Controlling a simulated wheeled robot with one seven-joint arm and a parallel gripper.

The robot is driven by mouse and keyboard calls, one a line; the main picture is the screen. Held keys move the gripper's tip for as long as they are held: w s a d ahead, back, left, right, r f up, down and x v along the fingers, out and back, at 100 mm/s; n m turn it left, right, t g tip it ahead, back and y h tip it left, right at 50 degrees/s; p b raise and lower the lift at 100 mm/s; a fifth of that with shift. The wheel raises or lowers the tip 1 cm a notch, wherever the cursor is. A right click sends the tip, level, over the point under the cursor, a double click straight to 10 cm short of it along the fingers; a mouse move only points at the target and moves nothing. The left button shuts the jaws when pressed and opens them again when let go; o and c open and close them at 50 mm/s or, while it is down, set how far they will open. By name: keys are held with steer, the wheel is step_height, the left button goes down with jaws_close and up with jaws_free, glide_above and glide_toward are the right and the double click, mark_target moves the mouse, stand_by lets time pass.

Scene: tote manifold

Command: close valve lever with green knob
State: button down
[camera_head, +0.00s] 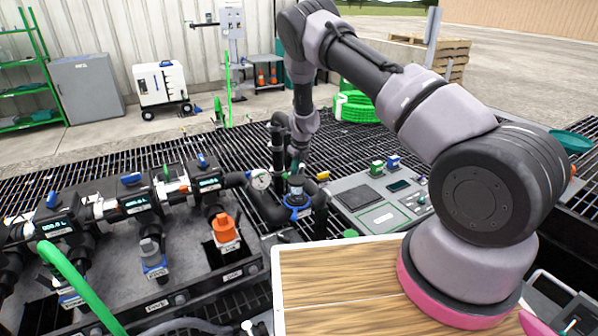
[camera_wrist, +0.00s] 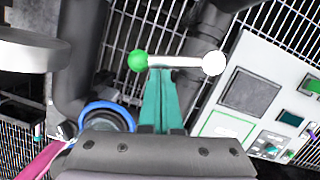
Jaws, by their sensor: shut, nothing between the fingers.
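The valve lever (camera_wrist: 180,62) is a pale bar across the upper middle of the wrist view. Its green knob (camera_wrist: 138,61) is at the left end, and a white ball (camera_wrist: 214,63) is at the right end. My gripper (camera_wrist: 161,72) has teal fingers, shut and empty. Its tips overlap the lower edge of the bar, just right of the green knob; I cannot tell whether they touch. In the head view my arm reaches down among the dark pipes, and I cannot make out the green knob or fingertips there clearly.
A blue ring (camera_wrist: 107,112) on a dark pipe is left of my fingers. A control panel (camera_head: 378,200) stands right of the pipes. A gauge (camera_head: 260,180) and the valve manifold are to the left. Metal grating lies below.

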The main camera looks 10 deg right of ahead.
steer(key=shift+w+a+m, duration=0.5)
steer(key=shift+a+m, duration=0.15)
steer(key=shift+m, duration=0.35)
steer(key=shift+w+a, duration=0.15)
